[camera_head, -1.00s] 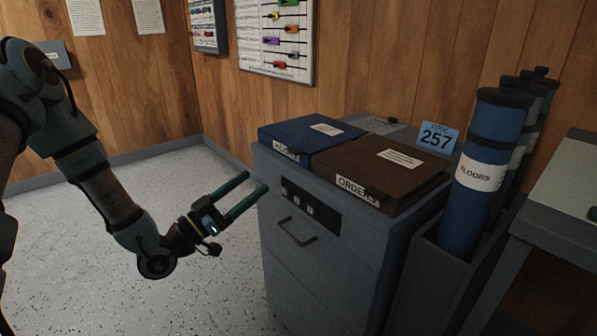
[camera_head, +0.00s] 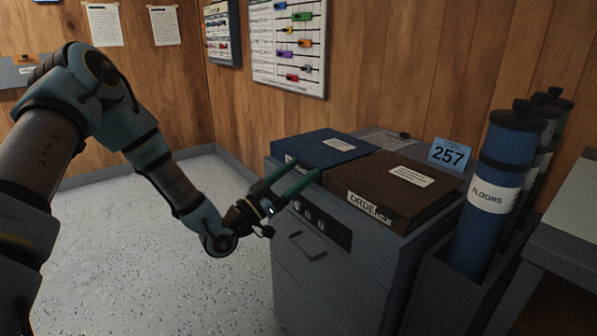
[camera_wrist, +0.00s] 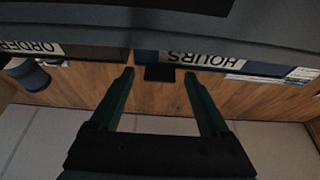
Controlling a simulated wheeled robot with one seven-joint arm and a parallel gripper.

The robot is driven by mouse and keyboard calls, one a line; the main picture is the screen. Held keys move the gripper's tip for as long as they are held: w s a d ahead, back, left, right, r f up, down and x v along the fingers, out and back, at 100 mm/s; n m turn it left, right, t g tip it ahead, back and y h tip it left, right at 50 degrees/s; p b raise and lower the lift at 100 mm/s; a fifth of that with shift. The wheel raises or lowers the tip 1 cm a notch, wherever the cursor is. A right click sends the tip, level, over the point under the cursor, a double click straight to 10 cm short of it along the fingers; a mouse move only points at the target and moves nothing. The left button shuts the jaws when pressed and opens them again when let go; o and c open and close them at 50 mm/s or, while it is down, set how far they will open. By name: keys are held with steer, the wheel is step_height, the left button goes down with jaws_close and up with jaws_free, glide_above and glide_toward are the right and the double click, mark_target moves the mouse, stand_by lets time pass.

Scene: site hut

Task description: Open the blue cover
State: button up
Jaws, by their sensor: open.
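The blue cover (camera_head: 312,146) lies flat and closed on top of the grey cabinet, left of the brown cover marked ORDERS (camera_head: 385,185). Its front edge has a white label, partly hidden by my fingers in the head view; it reads HOURS, upside down, in the wrist view (camera_wrist: 202,60). A small dark tab (camera_wrist: 160,73) sticks out at that front edge. My gripper (camera_head: 304,172) is open and empty at the cabinet's front top edge, before the blue cover. In the wrist view my fingertips (camera_wrist: 160,76) appear on either side of the tab; I cannot tell whether they touch anything.
The grey cabinet (camera_head: 320,285) has a drawer handle (camera_head: 308,247) below my gripper. A card with 257 (camera_head: 449,155) stands at the back right. Blue tubes marked FLOORS (camera_head: 492,195) stand right of the cabinet. Open floor lies to the left.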

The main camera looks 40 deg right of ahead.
jaws_close()
stand_by(0.7)
stand_by(0.7)
